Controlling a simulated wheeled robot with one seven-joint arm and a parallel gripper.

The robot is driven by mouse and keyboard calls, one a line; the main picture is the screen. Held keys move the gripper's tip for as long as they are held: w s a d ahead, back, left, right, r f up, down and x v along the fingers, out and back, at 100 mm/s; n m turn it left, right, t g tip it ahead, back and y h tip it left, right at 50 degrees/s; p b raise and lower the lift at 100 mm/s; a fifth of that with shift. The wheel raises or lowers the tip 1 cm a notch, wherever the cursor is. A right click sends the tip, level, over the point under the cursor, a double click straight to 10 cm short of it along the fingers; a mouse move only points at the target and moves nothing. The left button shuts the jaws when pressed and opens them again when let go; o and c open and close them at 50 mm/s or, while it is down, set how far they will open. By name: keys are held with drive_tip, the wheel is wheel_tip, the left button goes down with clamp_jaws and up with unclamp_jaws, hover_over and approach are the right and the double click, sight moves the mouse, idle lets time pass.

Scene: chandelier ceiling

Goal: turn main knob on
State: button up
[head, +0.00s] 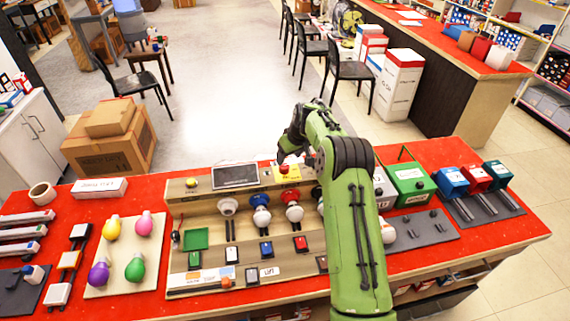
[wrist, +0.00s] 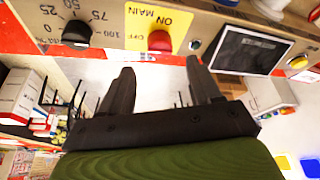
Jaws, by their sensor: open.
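The main knob (wrist: 159,41) is red and sits on a yellow plate (wrist: 143,13) marked MAIN, ON and OFF; the lettering is upside down in the wrist view. Which mark the knob points to is too small to tell. In the head view the red knob (head: 284,169) and plate show at the top of the wooden panel. My gripper (wrist: 160,68) is open and empty. Its two dark fingers point toward the knob, which appears between and beyond their tips, with no visible contact. In the head view my arm hides part of the panel.
A black dial (wrist: 76,32) with a 0–100 scale lies beside the yellow plate. A dark screen (head: 235,175) is on its other side. Bulbs in sockets (head: 261,210), switches (head: 266,249) and coloured boxes (head: 410,184) crowd the red table (head: 60,211).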

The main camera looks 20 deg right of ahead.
sight(285, 165)
drive_tip(key=x, duration=0.6)
drive_tip(key=shift+w+f, duration=0.15)
drive_tip(key=shift+f, duration=0.25)
drive_tip(key=shift+c, duration=0.4)
drive_tip(key=c, duration=0.9)
